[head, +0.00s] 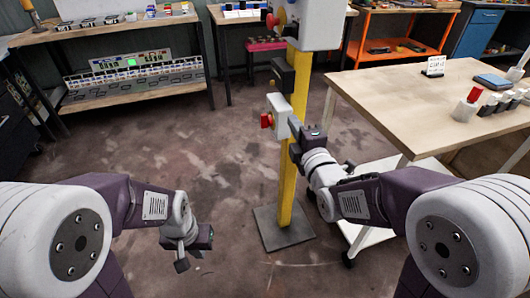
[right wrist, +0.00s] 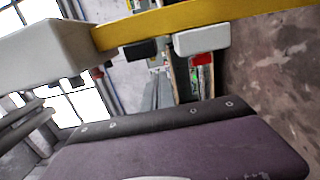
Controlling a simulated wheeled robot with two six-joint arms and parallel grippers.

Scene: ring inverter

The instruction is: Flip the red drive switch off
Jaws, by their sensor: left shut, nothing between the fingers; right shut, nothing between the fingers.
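A light grey box (head: 284,117) is mounted on a yellow post (head: 298,85). A red switch part (head: 267,120) juts out from the box's left side; whether it is on or off cannot be told. In the right wrist view the box (right wrist: 203,40) and its red part (right wrist: 203,59) show below the yellow post. My right gripper (head: 295,151) is shut and empty, close to the right of the box; contact cannot be told. My left gripper (head: 195,257) is shut and empty, low over the floor, left of the post.
A larger grey box (head: 312,22) with red and yellow parts tops the post, above a black box (head: 283,73). The post stands on a dark base plate (head: 285,236). A wooden table (head: 400,90) is at the right, a white low shelf (head: 375,215) below it. The left floor is clear.

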